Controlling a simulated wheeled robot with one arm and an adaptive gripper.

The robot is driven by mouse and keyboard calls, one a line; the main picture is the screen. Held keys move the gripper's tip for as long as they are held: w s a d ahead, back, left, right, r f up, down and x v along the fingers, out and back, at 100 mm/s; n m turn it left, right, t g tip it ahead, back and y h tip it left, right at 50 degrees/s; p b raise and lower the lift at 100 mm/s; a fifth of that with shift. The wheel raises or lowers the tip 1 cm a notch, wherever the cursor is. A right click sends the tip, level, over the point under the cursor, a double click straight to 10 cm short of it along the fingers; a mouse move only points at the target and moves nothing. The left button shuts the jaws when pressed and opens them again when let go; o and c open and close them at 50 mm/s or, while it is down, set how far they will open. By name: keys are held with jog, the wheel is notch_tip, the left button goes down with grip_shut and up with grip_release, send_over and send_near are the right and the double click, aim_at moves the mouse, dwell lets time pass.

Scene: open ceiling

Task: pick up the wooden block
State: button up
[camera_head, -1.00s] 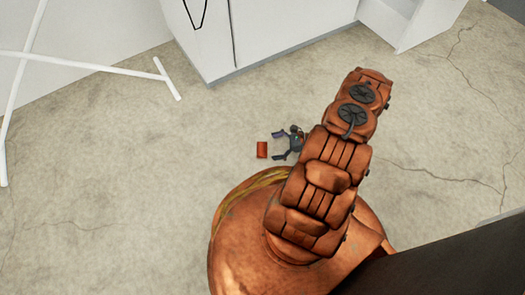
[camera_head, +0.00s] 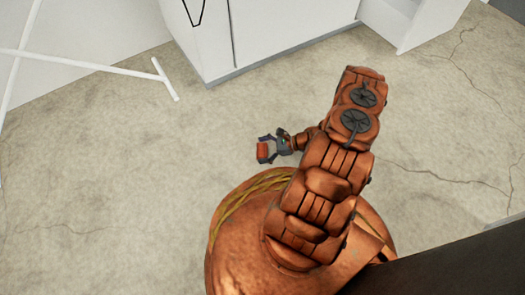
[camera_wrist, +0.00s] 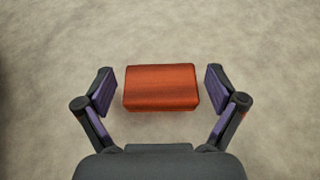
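The wooden block (camera_head: 263,151) is a small reddish-orange block lying on the concrete floor. In the wrist view the block (camera_wrist: 160,88) lies level, its long side running across the picture, between my two fingers. My gripper (camera_head: 265,150) is open around it in the head view. In the wrist view my gripper (camera_wrist: 161,90) has one finger on each side of the block, with a small gap on the left and a narrower gap on the right. Neither finger appears to touch it.
A white cabinet (camera_head: 275,30) stands behind, with a white open unit (camera_head: 400,22) to its right. A white frame of bars (camera_head: 90,65) is at the left. The cracked concrete floor (camera_head: 110,190) around the block is clear.

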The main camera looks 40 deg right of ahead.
aim_at(264, 150)
jog(key=c, duration=1)
jog(key=shift+o, duration=0.2)
notch_tip(264, 150, up, 4)
jog(key=p, duration=0.2)
jog(key=shift+f+p, duration=0.25)
jog(key=shift+p, duration=0.1)
jog(key=shift+s+d+r, duration=0.15)
jog(key=shift+d+r, duration=0.05)
jog(key=shift+d, duration=0.1)
jog(key=s+d+p, duration=0.2)
jog(key=s+d, duration=0.1)
jog(key=d, duration=0.1)
jog(key=s+d+p, duration=0.1)
jog(key=s+d, duration=0.2)
jog(key=d, duration=0.1)
jog(key=s+d+r+p, duration=0.1)
jog(key=s+d+p, duration=0.1)
jog(key=s+d, duration=0.1)
jog(key=shift+d+p, duration=0.35)
jog(key=shift+d, duration=0.4)
